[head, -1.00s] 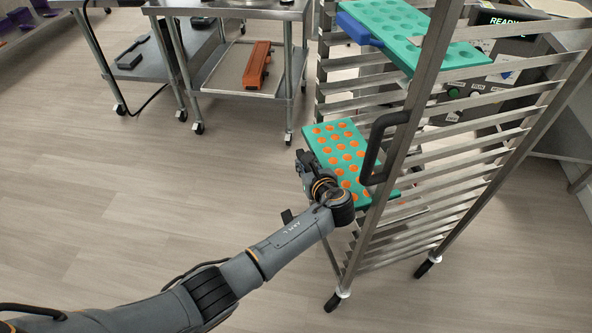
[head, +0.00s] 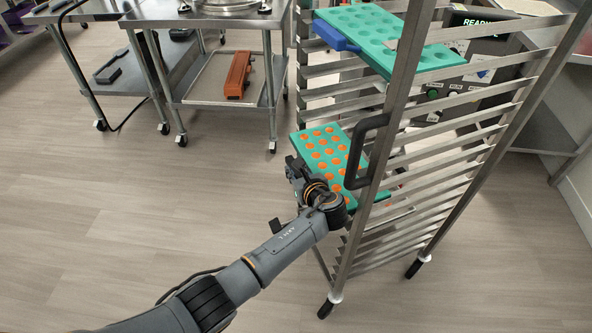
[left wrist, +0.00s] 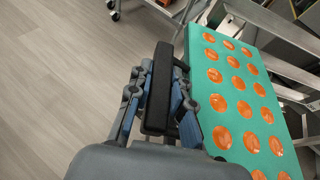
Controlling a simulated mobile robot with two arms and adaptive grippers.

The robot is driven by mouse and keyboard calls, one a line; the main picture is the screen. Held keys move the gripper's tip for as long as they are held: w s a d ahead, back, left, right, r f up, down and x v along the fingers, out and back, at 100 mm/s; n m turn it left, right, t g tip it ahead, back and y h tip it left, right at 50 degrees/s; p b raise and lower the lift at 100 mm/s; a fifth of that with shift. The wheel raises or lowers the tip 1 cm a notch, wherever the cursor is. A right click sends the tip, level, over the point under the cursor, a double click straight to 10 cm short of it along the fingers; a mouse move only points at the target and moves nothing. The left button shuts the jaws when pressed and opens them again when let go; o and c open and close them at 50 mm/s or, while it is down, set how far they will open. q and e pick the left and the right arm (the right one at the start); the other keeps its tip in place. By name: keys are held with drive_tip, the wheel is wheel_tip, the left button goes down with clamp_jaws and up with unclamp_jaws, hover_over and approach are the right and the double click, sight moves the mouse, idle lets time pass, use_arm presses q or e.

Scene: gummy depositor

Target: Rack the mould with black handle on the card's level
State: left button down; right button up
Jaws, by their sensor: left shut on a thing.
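The mould (head: 298,140) is a teal tray with orange-filled round cavities. It is at a low level of the rack (head: 408,60), partly behind the near post and partly sticking out at the left. Its black handle (left wrist: 158,88) shows in the left wrist view. My left gripper (head: 292,168) is shut on that handle, at the mould's left end. Whether the mould touches the rack's rails is hidden. I cannot make out a card; a small red patch (head: 396,186) shows by the mould's right end. My right gripper is not in view.
Another teal mould (head: 372,24) with a blue handle (head: 335,34) and empty cavities sits high in the rack. The rack's black grab handle (head: 364,150) is near my wrist. Steel carts (head: 215,100) stand at the back left. The floor at left is clear.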

use_arm(q)
drive_tip(key=shift+f, duration=0.15)
drive_tip(key=c, duration=1.1)
unclamp_jaws()
drive_tip(key=shift+f, duration=0.1)
drive_tip(key=v, duration=0.7)
drive_tip(key=shift+s+d, duration=0.15)
drive_tip(key=shift+s, duration=0.05)
